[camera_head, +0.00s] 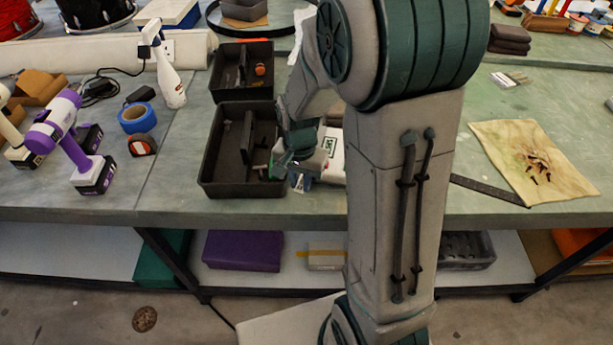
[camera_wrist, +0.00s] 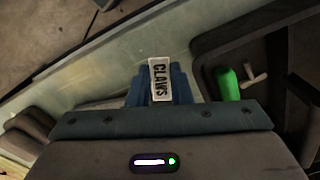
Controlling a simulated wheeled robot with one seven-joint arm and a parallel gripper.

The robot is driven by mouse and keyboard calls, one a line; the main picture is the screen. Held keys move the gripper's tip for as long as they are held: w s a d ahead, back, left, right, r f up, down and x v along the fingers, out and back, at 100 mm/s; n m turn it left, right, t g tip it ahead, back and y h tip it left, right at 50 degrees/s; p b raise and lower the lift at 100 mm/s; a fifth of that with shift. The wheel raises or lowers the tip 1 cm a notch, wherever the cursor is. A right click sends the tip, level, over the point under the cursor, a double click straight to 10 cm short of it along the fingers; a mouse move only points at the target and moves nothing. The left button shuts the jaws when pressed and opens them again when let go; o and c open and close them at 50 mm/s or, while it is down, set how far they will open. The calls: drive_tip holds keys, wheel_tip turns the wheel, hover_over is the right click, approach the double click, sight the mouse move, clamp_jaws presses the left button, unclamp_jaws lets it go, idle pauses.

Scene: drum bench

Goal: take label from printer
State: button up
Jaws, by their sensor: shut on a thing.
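My gripper (camera_wrist: 159,88) is shut on a small white label (camera_wrist: 160,79) printed with black "CLAWS" letters. The label lies between the blue fingertips in the wrist view. In the head view my gripper (camera_head: 300,183) hangs above the bench's front edge, just right of the black tray. A white device with green lettering, apparently the printer (camera_head: 333,165), stands right beside my gripper and is partly hidden by my arm. I cannot tell whether the label still touches it.
The divided black tray (camera_head: 207,165) is close on the left; a green-handled thing (camera_wrist: 228,84) lies in it. Drills (camera_head: 75,140), blue tape (camera_head: 137,118) and a spray bottle (camera_head: 170,75) stand further left. A stained cloth (camera_head: 530,160) lies right. The bench front edge is near.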

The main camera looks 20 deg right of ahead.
drive_tip(key=shift+r, duration=0.15)
drive_tip(key=shift+r+p, duration=1.9)
drive_tip(key=shift+r, duration=0.5)
